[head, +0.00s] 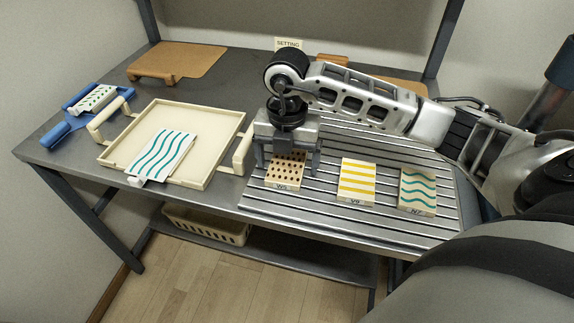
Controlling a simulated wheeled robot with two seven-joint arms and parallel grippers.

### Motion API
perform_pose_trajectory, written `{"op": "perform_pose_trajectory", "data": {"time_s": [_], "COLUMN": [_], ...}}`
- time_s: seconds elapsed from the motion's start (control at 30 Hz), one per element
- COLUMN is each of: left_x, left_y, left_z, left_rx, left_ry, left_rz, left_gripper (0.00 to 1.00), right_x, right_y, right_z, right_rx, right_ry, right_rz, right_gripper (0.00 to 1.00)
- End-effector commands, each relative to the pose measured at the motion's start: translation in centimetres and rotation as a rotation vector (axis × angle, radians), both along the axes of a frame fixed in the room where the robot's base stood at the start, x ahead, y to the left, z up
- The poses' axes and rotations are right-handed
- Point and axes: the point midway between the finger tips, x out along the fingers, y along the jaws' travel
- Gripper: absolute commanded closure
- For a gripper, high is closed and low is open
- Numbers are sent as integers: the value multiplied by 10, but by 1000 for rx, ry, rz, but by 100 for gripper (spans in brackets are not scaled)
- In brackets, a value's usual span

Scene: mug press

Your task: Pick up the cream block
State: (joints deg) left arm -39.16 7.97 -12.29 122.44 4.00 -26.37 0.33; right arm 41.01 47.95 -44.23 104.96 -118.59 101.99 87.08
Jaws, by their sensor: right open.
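A cream block with brown dots (284,176) lies on the slatted metal rack, below my right gripper (287,162). The gripper points down and is open, with one finger at each side of the block's far part. I cannot tell whether the fingers touch it. A cream block with yellow stripes (357,181) lies to its right. A tan block with teal waves (417,190) lies farther right. All carry small dark marks on their front faces. My left gripper is not in view.
A cream tray (222,122) with handles stands left of the gripper and holds a white wavy-patterned piece (164,154). A blue-handled holder (68,131) with a green-patterned piece is at far left. Brown boards (195,61) lie behind. A sign (288,44) reads "SETTING".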

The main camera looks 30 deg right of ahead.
Motion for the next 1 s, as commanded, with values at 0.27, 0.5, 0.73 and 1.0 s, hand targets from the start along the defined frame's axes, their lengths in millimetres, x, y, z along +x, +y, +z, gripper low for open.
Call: {"op": "perform_pose_trajectory", "data": {"time_s": [0.27, 0.5, 0.73, 1.0], "left_x": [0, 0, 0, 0], "left_y": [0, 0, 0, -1], "left_z": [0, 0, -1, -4], "left_rx": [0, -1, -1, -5], "left_ry": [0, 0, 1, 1], "left_rz": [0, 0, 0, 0], "left_gripper": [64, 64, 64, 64], "right_x": [0, 0, 0, 1], "right_y": [0, 0, 0, 0], "right_z": [-1, 0, 2, 31], "right_rx": [0, 1, 1, 1], "right_ry": [0, -1, -2, -6], "right_rz": [0, 1, 1, 1], "right_gripper": [28, 61, 61, 61]}}
